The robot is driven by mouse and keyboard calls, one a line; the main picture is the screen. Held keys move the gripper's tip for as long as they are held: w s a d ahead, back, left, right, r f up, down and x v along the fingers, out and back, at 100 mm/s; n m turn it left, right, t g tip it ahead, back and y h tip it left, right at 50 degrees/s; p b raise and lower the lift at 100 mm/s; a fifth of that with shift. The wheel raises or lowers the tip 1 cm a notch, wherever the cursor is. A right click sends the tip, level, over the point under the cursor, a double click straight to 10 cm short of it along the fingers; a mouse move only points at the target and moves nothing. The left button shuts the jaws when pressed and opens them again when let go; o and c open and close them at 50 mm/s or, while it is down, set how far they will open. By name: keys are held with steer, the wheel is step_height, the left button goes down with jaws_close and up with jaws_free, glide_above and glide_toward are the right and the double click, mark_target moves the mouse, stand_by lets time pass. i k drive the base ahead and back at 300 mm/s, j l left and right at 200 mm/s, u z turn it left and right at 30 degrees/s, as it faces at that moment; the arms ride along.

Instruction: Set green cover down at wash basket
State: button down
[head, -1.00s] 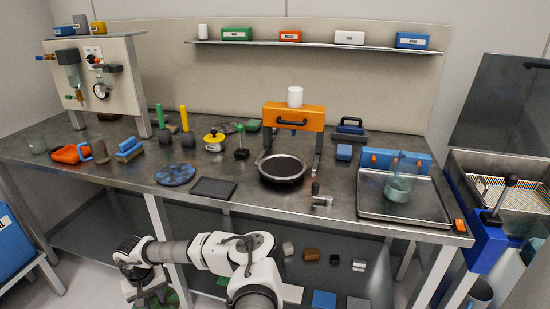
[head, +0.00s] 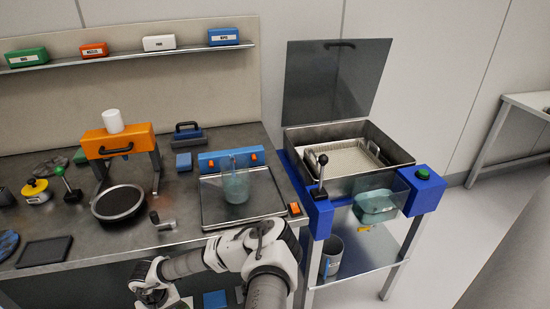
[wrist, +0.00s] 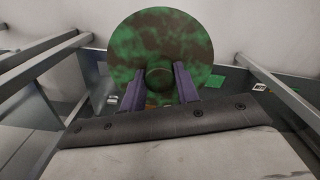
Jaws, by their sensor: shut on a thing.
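The green cover (wrist: 160,45), a round disc with mottled dark green faces, is held by its central knob in the wrist view. My gripper (wrist: 160,82) is shut on that knob with its two purple-grey fingers. In the head view my gripper (head: 150,296) is low at the bottom left, in front of the bench; the cover cannot be made out there. The wash basket (head: 345,160), a pale mesh basket, sits inside the open metal tank at the right of the head view, well apart from my gripper.
The tank (head: 395,152) has its lid (head: 335,80) raised. A black-knobbed lever (head: 321,175) stands at its front left, and a green button (head: 423,173) at its right. The bench edge lies between my gripper and the tank. Open floor lies at right.

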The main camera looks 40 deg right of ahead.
mark_target(343, 164)
steer(key=z, duration=0.45)
steer(key=l+z, duration=0.1)
steer(key=z, duration=1.25)
steer(key=i+z, duration=0.1)
steer(key=z, duration=0.35)
steer(key=i+l+z, duration=0.1)
steer(key=z, duration=0.25)
steer(key=i+l+z, duration=0.1)
steer(key=z, duration=0.25)
steer(key=i+z, duration=0.15)
steer(key=z, duration=0.15)
steer(key=i+l, duration=0.1)
steer(key=i, duration=0.95)
steer(key=i+l+u, duration=0.1)
steer(key=u, duration=0.4)
steer(key=i+l+u, duration=0.2)
steer(key=u, duration=0.25)
steer(key=i+l, duration=0.05)
